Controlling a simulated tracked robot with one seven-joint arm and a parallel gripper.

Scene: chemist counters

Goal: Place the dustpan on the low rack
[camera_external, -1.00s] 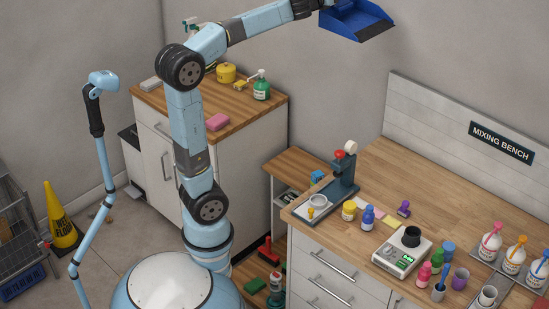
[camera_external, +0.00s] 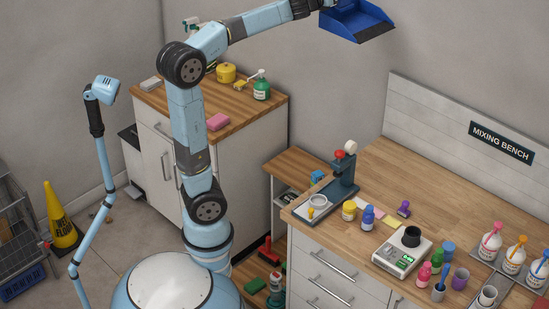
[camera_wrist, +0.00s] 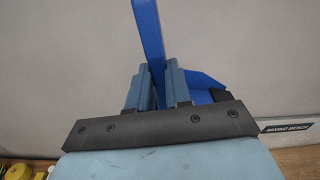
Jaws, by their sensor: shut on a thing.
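The blue dustpan (camera_external: 352,20) is held high at the top of the external view, in front of the bare wall and clear of the counters. In the wrist view its blue handle (camera_wrist: 149,30) runs up between the fingers of my gripper (camera_wrist: 160,88), which is shut on it. Part of the blue pan (camera_wrist: 204,82) shows behind the right finger. My gripper is at the top edge of the external view, partly cut off. A grey wire rack (camera_external: 30,240) stands on the floor at the left edge, with a blue crate (camera_external: 24,285) low in it.
A yellow wet-floor sign (camera_external: 62,218) stands beside the rack. The left counter (camera_external: 190,118) holds bottles and a pink sponge. The mixing bench (camera_external: 420,170) carries a scale, bottles and cups. A low wooden shelf (camera_external: 250,270) between them holds red and green things.

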